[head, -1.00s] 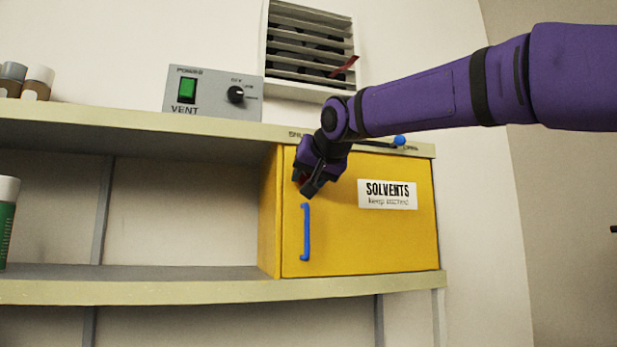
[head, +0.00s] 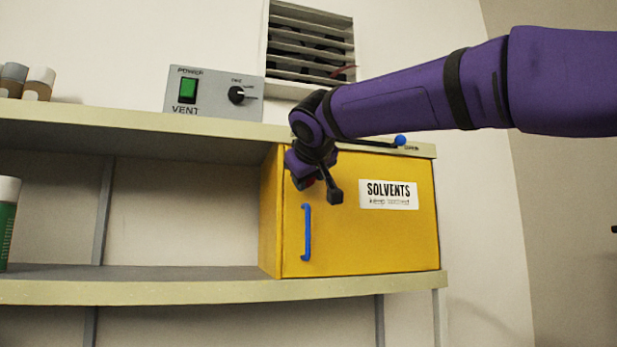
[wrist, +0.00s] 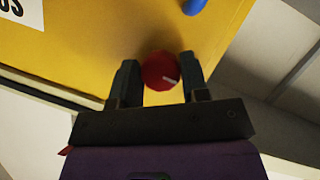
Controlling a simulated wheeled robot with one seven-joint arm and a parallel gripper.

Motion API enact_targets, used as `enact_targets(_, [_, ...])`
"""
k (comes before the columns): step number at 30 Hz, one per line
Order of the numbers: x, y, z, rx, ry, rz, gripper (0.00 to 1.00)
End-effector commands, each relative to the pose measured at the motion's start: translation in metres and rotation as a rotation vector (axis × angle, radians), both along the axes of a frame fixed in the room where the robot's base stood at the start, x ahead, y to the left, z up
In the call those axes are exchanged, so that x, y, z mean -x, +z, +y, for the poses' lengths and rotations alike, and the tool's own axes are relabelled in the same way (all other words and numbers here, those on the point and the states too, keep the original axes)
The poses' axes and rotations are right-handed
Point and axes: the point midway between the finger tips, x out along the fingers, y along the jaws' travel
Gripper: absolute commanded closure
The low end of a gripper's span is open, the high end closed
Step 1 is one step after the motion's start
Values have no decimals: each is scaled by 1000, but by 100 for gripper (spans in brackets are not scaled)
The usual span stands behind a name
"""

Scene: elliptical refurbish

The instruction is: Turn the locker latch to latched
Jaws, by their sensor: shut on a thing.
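The yellow locker (head: 390,235) stands on the shelf with its door shut. The latch, a round red knob (wrist: 158,72) with a white mark, is on the door front. In the wrist view the knob sits between the two dark fingers of my gripper (wrist: 162,80), which are shut on it. The white mark lies toward the right finger. In the head view my gripper (head: 316,187) is at the door's upper left, above the blue handle (head: 307,233), and hides most of the knob.
A SOLVENTS label (head: 388,194) is on the door. A blue-tipped lever (head: 400,140) lies along the shelf edge above the locker. A grey VENT box (head: 213,92) and small jars (head: 38,83) stand on the upper shelf. A green bottle (head: 6,225) is at far left.

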Motion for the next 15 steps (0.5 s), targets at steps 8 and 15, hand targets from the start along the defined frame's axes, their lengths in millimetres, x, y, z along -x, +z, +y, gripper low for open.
enact_targets(8, [0,0,0,66,0,-18,82])
enact_targets(15, [0,0,0,76,0,-22,82])
